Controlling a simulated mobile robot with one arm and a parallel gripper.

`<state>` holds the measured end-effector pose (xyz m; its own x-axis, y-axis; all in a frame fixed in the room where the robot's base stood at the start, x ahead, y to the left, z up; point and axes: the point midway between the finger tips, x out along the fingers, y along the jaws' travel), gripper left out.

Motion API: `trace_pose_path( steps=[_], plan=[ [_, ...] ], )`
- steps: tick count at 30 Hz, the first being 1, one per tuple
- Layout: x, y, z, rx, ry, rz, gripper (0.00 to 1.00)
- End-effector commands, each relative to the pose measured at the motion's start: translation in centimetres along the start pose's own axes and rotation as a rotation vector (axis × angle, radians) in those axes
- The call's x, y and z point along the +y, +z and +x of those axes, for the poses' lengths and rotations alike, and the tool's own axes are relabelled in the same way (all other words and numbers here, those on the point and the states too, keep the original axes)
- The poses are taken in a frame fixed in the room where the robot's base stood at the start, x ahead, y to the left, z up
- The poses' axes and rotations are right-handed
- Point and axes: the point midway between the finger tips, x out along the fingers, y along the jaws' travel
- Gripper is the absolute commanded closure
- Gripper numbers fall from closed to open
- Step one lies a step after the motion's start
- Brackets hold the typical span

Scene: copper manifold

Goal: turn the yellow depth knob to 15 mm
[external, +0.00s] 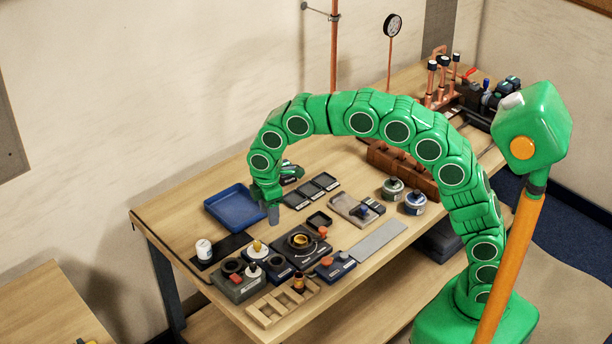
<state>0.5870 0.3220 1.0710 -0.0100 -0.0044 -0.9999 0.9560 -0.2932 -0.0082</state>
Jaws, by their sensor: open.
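My green arm arches over the workbench (178,212), and my gripper (272,213) points down above its left part. Its grey fingers hold nothing that I can see; the gap between them is hard to make out. A small yellow knob (257,246) stands on a dark block in front of and slightly left of my gripper, apart from it. A dark square device with a yellow-gold ring (300,240) sits to the right of that block. I cannot tell for certain which yellow part is the depth knob. No scale or mm marking is readable.
A blue tray (222,202) lies behind and left of my gripper. A white bottle (203,249) stands at the left, and a wooden rack (262,312) at the front edge. A grey flat plate (378,241) and two round tins stand to the right. Copper pipes rise at the back.

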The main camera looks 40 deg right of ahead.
Motion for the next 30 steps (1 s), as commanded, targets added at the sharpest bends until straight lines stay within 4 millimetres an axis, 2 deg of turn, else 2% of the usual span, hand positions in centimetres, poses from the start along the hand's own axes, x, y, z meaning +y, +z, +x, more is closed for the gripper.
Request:
trace_pose_path(
  steps=[1,3,9,17,30],
  plan=[
    [0.0,-1.2,0.6,0.0,0.001,-0.027,0.49],
    [0.0,-2.4,1.1,0.001,0.002,-0.056,0.49],
    [0.1,-4.3,1.6,0.007,0.009,-0.1,0.49],
    [0.1,-4.3,3.1,0.006,0.008,-0.103,0.49],
    [0.1,-4.3,8.8,0.004,0.006,-0.102,0.49]
  ],
)
